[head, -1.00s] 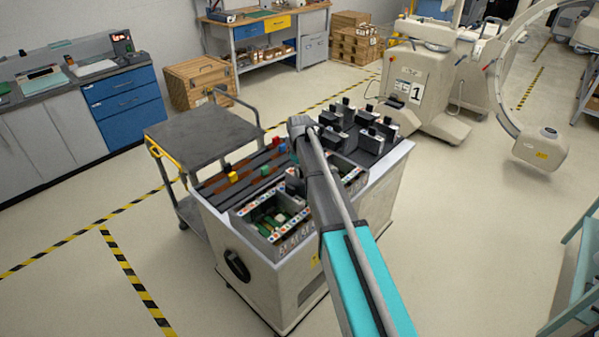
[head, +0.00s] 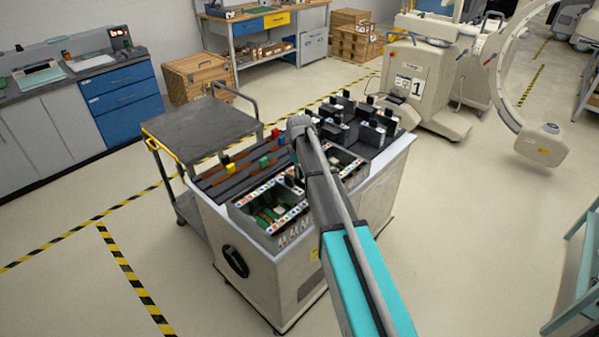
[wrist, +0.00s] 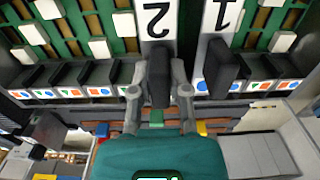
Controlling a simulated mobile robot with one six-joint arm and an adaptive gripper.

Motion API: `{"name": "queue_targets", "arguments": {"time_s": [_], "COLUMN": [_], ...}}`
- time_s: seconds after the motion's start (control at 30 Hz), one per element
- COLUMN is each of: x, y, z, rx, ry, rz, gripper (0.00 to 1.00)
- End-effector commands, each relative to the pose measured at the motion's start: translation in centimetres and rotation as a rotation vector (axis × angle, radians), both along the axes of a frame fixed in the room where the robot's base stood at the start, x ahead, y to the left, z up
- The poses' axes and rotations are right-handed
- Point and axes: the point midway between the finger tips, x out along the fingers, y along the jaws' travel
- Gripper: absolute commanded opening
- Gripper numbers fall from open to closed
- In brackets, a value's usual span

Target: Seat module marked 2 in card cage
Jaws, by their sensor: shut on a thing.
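The module marked 2 (wrist: 156,22) shows a white face with a black 2 at the top of the wrist view. My gripper (wrist: 158,78) is shut on its dark upright handle (wrist: 157,68), one finger on each side. The module marked 1 (wrist: 220,22) stands just to its right with its own black handle. The card cage (head: 240,217) is the open grey box on the cart in the head view, with coloured labels on its rims and green boards inside. My arm hides part of it and most of the gripper. I cannot tell how deep module 2 sits.
A row of dark slot mouths with shape labels (wrist: 75,92) flanks the modules. Several black-handled modules (head: 365,125) stand at the cart's far end. Yellow, green and red blocks (head: 263,162) lie left of the cage. A grey-topped trolley (head: 200,128) stands beside the cart.

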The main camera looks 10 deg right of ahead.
Motion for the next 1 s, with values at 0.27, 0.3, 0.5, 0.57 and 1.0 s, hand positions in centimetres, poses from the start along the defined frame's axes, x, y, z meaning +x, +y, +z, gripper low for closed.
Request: {"name": "queue_targets", "arguments": {"time_s": [0.27,0.3,0.5,0.57,1.0], "x": [0.0,0.0,0.0,0.0,0.0], "y": [0.0,0.0,0.0,0.0,0.0], "z": [-0.36,-0.36,-0.34,-0.34,-0.6], "rx": [0.0,0.0,0.0,0.0,0.0], "ry": [0.0,0.0,0.0,0.0,0.0], "rz": [0.0,0.0,0.0,0.0,0.0], "gripper": [0.0,0.0,0.0,0.0,0.3]}}
